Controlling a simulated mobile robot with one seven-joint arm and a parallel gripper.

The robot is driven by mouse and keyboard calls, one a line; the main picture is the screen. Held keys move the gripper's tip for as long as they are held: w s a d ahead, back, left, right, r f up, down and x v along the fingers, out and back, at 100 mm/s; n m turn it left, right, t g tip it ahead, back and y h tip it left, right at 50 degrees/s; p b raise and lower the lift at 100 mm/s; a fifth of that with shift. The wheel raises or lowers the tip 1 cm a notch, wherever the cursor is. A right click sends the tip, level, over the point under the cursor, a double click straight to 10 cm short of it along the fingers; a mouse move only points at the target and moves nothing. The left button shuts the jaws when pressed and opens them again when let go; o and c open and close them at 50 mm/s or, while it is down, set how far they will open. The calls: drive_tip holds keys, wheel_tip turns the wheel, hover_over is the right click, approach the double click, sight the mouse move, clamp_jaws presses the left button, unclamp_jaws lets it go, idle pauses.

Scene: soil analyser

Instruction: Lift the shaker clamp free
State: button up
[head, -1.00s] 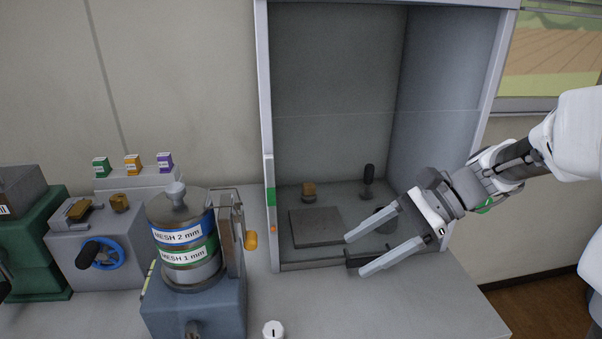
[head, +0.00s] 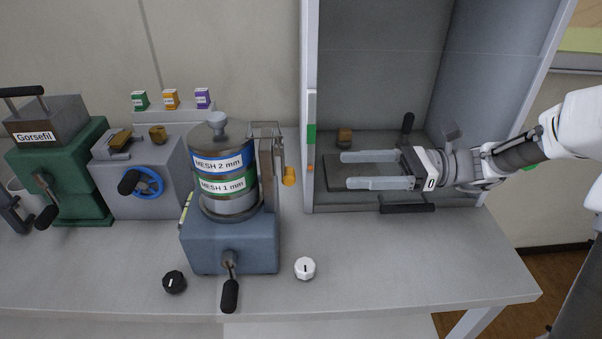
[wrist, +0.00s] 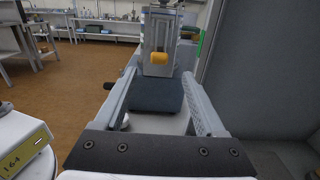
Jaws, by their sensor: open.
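The sieve shaker has a blue base (head: 232,245) and a stack of sieves (head: 222,180) labelled MESH 2 mm and MESH 1 mm under a knobbed lid. What looks like the shaker clamp (head: 268,160) is the upright metal bracket at the stack's right side, with an orange knob (head: 289,177) on its outer face. My gripper (head: 345,170) is open and empty, right of the knob and apart from it, its fingers pointing left towards it. In the wrist view, the knob (wrist: 159,57) and bracket (wrist: 158,28) lie ahead, between and beyond the fingertips.
A fume-hood-like cabinet (head: 309,130) stands behind my gripper, with a flat plate (head: 395,196) inside. A white knob (head: 305,268) and a black knob (head: 174,282) are on the bench front. A grey machine with a blue wheel (head: 148,182) and a green machine (head: 70,180) stand left.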

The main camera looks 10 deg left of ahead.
drive_tip(key=b+x, duration=0.1)
drive_tip(key=x, duration=0.9)
drive_tip(key=shift+b, duration=0.35)
drive_tip(key=shift+s, duration=0.1)
clamp_jaws()
idle(0.7)
